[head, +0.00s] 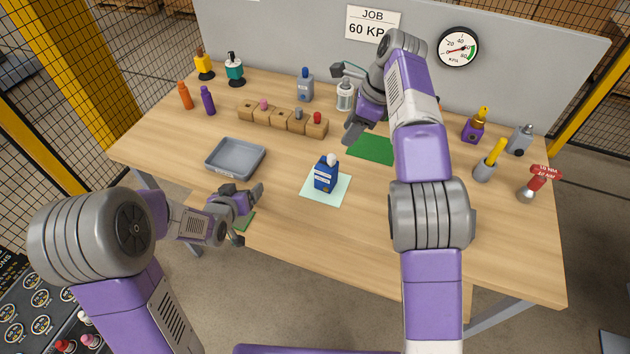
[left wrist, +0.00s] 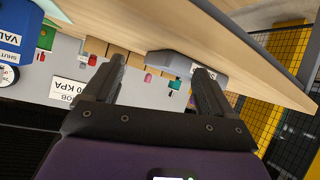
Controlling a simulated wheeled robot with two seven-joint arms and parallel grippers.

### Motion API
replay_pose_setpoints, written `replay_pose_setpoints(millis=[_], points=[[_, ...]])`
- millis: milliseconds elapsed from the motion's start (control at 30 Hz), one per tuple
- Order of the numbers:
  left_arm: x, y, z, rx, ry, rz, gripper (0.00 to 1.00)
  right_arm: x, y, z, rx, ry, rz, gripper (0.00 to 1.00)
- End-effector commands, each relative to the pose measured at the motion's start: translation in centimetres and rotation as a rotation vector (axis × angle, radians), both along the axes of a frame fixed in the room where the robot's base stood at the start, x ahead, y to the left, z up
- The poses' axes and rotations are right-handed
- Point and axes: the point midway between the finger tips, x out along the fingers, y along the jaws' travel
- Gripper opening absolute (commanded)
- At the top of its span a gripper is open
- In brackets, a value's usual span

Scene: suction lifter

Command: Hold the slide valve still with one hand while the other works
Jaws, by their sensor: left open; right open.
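The slide valve appears to be the blue block with a white label and pale knob (head: 325,175), upright on a pale green mat (head: 312,194) near the table's middle. Part of a blue block with white lettering shows at the left edge of the left wrist view (left wrist: 12,30). My left gripper (head: 250,212) is open and empty at the table's front edge, left of the valve and apart from it. Its two fingers also show spread in the left wrist view (left wrist: 160,68). My right gripper (head: 344,102) is open above the back of the table, beside a clear-and-white canister (head: 346,88).
A grey tray (head: 235,172) lies left of the valve. A wooden block row with coloured knobs (head: 284,120) stands behind. A green mat (head: 368,149) lies under my right arm. Bottles stand back left; a red-tagged item (head: 530,195) stands right. A gauge (head: 457,48) hangs on the panel.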

Motion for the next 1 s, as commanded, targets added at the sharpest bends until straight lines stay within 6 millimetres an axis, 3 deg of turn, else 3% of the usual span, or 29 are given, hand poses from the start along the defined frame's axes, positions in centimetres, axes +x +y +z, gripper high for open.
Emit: replay_pose_setpoints(millis=[33, 200, 300, 400, 633, 1000], points=[[0.5, -2.4, 0.5, 0.014, -0.021, -0.053, 0.85, 0.0, 0.0, 0.0, 0.0, 0.0, 0.0, 0.43], [1.4, -10.6, 2.5, 0.073, -0.105, -0.226, 0.85, 0.0, 0.0, 0.0, 0.0, 0.0, 0.0, 0.43], [1.2, -14.6, 3.4, 0.101, -0.149, -0.306, 0.85, 0.0, 0.0, 0.0, 0.0, 0.0, 0.0, 0.43], [0.9, -17.2, 4.1, 0.121, -0.178, -0.359, 0.85, 0.0, 0.0, 0.0, 0.0, 0.0, 0.0, 0.43], [1.2, -19.7, 4.3, 0.138, -0.203, -0.402, 0.85, 0.0, 0.0, 0.0, 0.0, 0.0, 0.0, 0.43], [5.6, -21.6, 2.2, 0.137, -0.203, -0.401, 0.85, 0.0, 0.0, 0.0, 0.0, 0.0, 0.0, 0.43]])
